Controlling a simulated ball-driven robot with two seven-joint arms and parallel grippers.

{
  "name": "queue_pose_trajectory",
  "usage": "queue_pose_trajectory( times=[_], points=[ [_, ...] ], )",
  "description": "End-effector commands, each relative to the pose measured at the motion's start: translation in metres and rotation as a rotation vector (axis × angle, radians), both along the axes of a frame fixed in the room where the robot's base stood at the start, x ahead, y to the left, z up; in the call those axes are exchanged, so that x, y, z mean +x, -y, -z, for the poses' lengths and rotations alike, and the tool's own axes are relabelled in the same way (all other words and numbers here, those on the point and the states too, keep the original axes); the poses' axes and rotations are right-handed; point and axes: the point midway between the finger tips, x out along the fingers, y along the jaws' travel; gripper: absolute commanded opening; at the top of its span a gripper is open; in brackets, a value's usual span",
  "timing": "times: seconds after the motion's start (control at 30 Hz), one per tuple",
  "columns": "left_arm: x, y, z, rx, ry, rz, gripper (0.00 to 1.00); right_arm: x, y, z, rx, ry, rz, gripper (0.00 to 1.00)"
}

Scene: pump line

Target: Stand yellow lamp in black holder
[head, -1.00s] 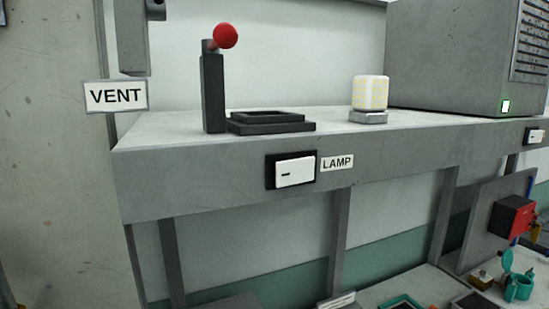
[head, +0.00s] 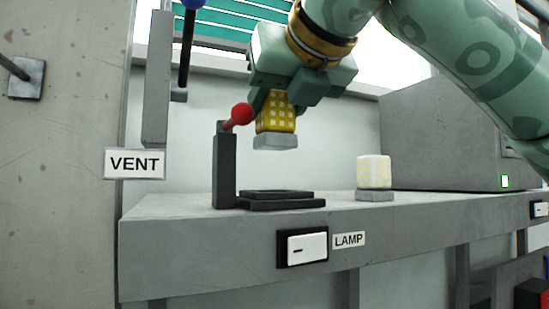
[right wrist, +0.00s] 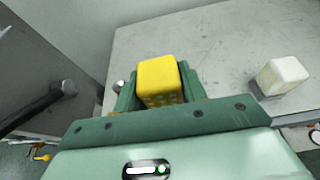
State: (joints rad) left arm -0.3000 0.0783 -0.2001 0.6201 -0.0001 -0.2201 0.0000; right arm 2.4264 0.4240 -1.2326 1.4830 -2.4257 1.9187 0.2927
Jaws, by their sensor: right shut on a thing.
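The yellow lamp (head: 276,112) has a gridded body on a grey square base. My right gripper (head: 284,92) is shut on its upper part and holds it upright in the air, above the black holder. The lamp also shows between the fingers in the right wrist view (right wrist: 160,80). The black holder (head: 281,203) is a low, dark square frame on the grey shelf. The lamp's base is clear of it, with a gap between. In the right wrist view the holder is hidden. My left gripper is not in view.
A red-knobbed lever (head: 225,170) stands on a dark post just left of the holder, close to the held lamp. A white lamp (head: 374,175) stands on the shelf (head: 420,205) to the right. A grey cabinet (head: 430,140) is behind it.

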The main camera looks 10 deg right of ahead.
Motion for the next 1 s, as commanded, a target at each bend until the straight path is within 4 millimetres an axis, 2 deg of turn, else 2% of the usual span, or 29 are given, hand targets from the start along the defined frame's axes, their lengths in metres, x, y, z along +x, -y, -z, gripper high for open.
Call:
queue_pose_trajectory(
  times=[0.1, 0.27, 0.37, 0.53, 0.93, 0.97, 1.0],
  points=[
    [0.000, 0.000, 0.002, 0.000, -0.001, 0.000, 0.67, 0.011, 0.002, 0.014, 0.000, 0.000, -0.001, 0.17],
    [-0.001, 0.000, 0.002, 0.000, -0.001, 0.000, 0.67, 0.018, 0.003, 0.022, 0.000, 0.001, 0.000, 0.17],
    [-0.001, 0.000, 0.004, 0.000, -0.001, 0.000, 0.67, 0.027, 0.004, 0.035, -0.001, -0.001, -0.001, 0.17],
    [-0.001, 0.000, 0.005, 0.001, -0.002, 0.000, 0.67, 0.026, 0.004, 0.059, -0.001, 0.000, -0.001, 0.17],
    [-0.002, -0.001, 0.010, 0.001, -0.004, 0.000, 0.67, 0.025, 0.004, 0.066, 0.000, 0.000, -0.001, 0.17],
    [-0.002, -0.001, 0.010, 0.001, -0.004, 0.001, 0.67, 0.025, 0.004, 0.066, 0.000, 0.000, -0.001, 0.44],
    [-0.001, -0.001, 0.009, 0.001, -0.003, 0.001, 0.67, 0.025, 0.004, 0.065, 0.000, 0.000, -0.001, 0.55]
  ],
)
